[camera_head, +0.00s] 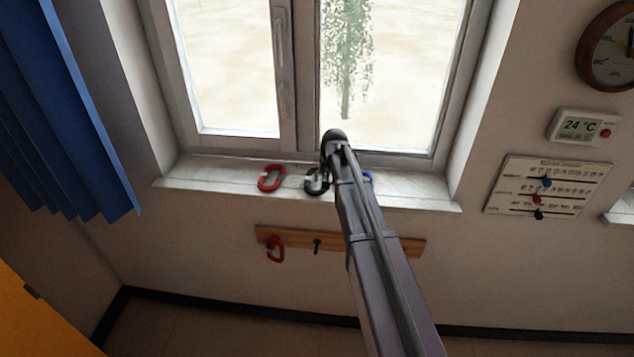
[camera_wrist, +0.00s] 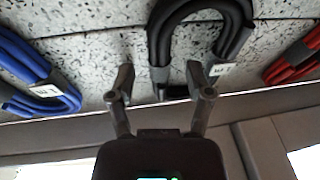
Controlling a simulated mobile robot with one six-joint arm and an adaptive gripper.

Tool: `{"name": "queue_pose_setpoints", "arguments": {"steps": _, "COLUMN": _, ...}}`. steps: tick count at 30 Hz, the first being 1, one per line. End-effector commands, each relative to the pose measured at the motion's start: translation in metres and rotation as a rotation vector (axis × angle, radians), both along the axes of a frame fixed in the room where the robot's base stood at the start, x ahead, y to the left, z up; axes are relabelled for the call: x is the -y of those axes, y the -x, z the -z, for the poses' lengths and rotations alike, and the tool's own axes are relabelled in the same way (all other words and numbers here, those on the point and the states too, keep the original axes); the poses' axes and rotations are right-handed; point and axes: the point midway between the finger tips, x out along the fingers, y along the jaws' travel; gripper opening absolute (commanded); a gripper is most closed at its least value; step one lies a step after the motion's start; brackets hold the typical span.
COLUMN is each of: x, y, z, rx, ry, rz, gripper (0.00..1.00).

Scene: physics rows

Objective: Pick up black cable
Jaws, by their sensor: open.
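The black cable (camera_head: 313,184) is a bundled loop lying on the window sill, partly hidden by my arm in the head view. In the wrist view the black cable (camera_wrist: 160,42) shows as a thick bent loop with a grey band and a white tag. My gripper (camera_wrist: 160,82) is open at the cable's near end. One strand shows between the two fingers, and the right finger overlaps the loop's inner gap. I cannot tell whether the fingers touch the cable. In the head view my gripper (camera_head: 325,170) is over the sill, largely hidden by its own arm.
A red cable (camera_head: 271,178) and a blue cable (camera_head: 368,178) lie on the sill (camera_head: 220,178) either side. Window frame and glass stand behind. Below, a wooden hook rail (camera_head: 345,243) holds a red loop (camera_head: 275,250). A blue curtain (camera_head: 70,110) hangs at left.

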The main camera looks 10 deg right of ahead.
Motion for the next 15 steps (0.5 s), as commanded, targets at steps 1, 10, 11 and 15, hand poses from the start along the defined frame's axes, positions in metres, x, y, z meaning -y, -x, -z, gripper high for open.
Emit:
{"name": "queue_pose_setpoints", "arguments": {"steps": 1, "x": 0.0001, "y": 0.0000, "z": 0.0000, "rx": 0.000, "ry": 0.000, "rz": 0.000, "gripper": 0.66}}
{"name": "queue_pose_setpoints", "arguments": {"steps": 10, "x": 0.0003, "y": 0.0001, "z": 0.0000, "rx": 0.000, "ry": 0.000, "rz": 0.000, "gripper": 0.30}}
{"name": "queue_pose_setpoints", "arguments": {"steps": 11, "x": 0.0003, "y": 0.0001, "z": 0.0000, "rx": 0.000, "ry": 0.000, "rz": 0.000, "gripper": 0.21}}
{"name": "queue_pose_setpoints", "arguments": {"steps": 15, "x": 0.0004, "y": 0.0001, "z": 0.0001, "rx": 0.000, "ry": 0.000, "rz": 0.000, "gripper": 0.00}}
